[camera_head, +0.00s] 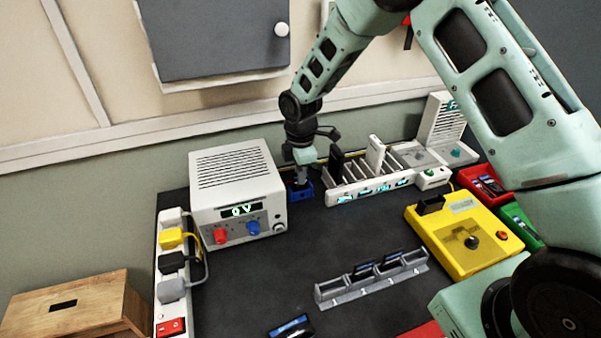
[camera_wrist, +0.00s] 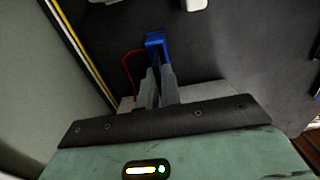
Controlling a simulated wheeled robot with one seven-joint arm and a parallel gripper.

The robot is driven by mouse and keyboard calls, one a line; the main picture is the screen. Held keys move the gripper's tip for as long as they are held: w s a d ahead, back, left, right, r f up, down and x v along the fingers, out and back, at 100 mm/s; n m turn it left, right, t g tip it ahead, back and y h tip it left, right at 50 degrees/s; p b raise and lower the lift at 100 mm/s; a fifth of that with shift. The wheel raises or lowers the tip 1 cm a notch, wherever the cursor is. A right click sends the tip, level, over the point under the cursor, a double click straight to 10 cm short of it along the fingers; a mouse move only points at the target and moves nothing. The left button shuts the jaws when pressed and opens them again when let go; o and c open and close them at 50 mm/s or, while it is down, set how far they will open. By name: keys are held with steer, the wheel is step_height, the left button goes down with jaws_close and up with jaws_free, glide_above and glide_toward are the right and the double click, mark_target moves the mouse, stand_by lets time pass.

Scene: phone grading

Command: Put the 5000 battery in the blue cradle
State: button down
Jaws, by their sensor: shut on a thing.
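The blue cradle (camera_head: 301,191) stands on the dark bench top, just right of the white power supply. In the wrist view the blue cradle (camera_wrist: 155,39) is just beyond the fingertips, with a red wire beside it. My gripper (camera_head: 300,178) points down at the cradle from above. In the wrist view my gripper (camera_wrist: 157,78) is shut on a thin thing, taken to be the battery, mostly hidden between the fingers. No label can be read. I cannot tell whether the held thing touches the cradle floor.
The power supply (camera_head: 238,192) reads 0 V. A white slotted rack (camera_head: 333,196) with upright phones stands close right of the cradle. A grey rack (camera_head: 328,292) holds dark pieces in front; a dark-blue piece (camera_head: 290,328) lies nearby. A yellow box (camera_head: 450,262) is right. The bench middle is clear.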

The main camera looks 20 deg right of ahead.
steer(key=c, duration=1.5)
jaws_free()
step_height(320, 180, up, 7)
steer(key=shift+r+b, duration=0.2)
steer(key=shift+b, duration=0.45)
steer(key=s+a+r+m, duration=0.2)
steer(key=s+a+r, duration=0.2)
steer(key=s, duration=0.4)
steer(key=s+a+r+m, duration=0.2)
steer(key=s+a+r, duration=0.2)
steer(key=s, duration=0.4)
steer(key=s+m, duration=0.2)
steer(key=s, duration=0.4)
steer(key=s+d+r+m, duration=0.1)
steer(key=s+m, duration=0.1)
steer(key=s, duration=0.4)
steer(key=s+r+m, duration=0.1)
steer(key=s+m, duration=0.1)
steer(key=s, duration=0.5)
steer(key=shift+d+r+y, duration=0.25)
steer(key=shift+d+y, duration=0.05)
steer(key=shift+d, duration=0.1)
